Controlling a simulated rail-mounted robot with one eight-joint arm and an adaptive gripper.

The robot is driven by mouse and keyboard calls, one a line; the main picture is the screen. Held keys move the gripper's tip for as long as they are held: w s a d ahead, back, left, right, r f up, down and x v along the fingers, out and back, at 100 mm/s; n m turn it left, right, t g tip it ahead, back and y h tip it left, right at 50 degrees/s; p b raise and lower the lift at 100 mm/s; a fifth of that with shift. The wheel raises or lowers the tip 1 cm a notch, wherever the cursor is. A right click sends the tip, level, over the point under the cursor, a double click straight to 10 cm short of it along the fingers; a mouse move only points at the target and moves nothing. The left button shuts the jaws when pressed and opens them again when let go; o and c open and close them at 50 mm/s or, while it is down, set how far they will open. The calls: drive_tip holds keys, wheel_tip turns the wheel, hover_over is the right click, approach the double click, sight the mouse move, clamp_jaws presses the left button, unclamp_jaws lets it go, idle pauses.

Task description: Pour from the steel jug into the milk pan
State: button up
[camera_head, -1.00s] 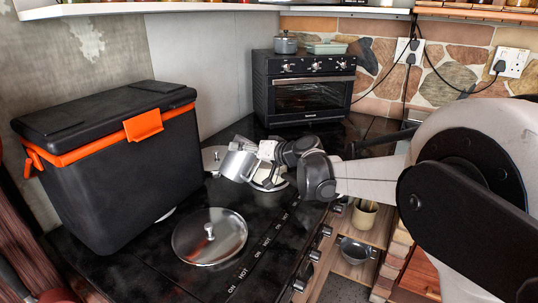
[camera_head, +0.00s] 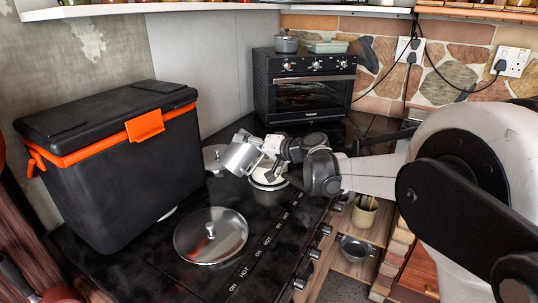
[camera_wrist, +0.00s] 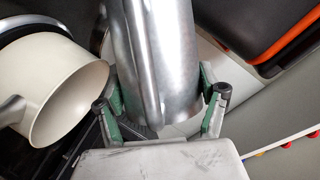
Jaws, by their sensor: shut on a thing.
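The steel jug (camera_head: 240,158) is a shiny metal cylinder, held tilted above the cooktop in the head view. My gripper (camera_head: 266,148) is shut on it. In the wrist view the jug (camera_wrist: 165,55) lies between the green-padded fingers (camera_wrist: 160,85). The milk pan (camera_head: 268,183) is cream-coloured and stands on the cooktop, partly hidden below my gripper. In the wrist view the pan (camera_wrist: 72,84) shows its pale, empty-looking inside, left of the jug and apart from it in that picture. I cannot see the jug's contents or any stream.
A shiny lid (camera_head: 209,236) lies on the black cooktop (camera_head: 165,262) in front, and another lid (camera_head: 212,157) lies behind the jug. A black and orange cool box (camera_head: 110,170) stands left. A toaster oven (camera_head: 303,90) stands at the back.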

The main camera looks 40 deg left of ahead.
drive_tip(key=shift+w+f+m, duration=0.1)
drive_tip(key=shift+f+m, duration=0.15)
drive_tip(key=shift+m, duration=0.35)
drive_tip(key=shift+w+d+r+m+g+y+p, duration=0.1)
drive_tip(key=shift+w+r+m+g+y+p, duration=0.25)
drive_tip(key=shift+m, duration=0.3)
drive_tip(key=shift+w+d+r+m+g+y+p, duration=0.1)
drive_tip(key=shift+r+m+g+y, duration=0.3)
drive_tip(key=shift+m, duration=0.25)
idle(1.3)
drive_tip(key=shift+w+d+f+m+y, duration=0.15)
drive_tip(key=shift+w+f+m, duration=0.1)
drive_tip(key=shift+w+m, duration=0.2)
drive_tip(key=shift+w+d+f+m+y, duration=0.1)
drive_tip(key=shift+w+f+m, duration=0.1)
drive_tip(key=shift+w+m, duration=0.25)
idle(1.1)
drive_tip(key=shift+w+d+r+m+g+y+b, duration=0.1)
drive_tip(key=shift+w+r+m+g+y+b, duration=0.2)
drive_tip(key=shift+m+b, duration=0.35)
drive_tip(key=shift+w+d+r+m+t+y+b, duration=0.1)
drive_tip(key=shift+w+m+y+b, duration=0.25)
drive_tip(key=shift+m+b, duration=0.25)
idle(1.5)
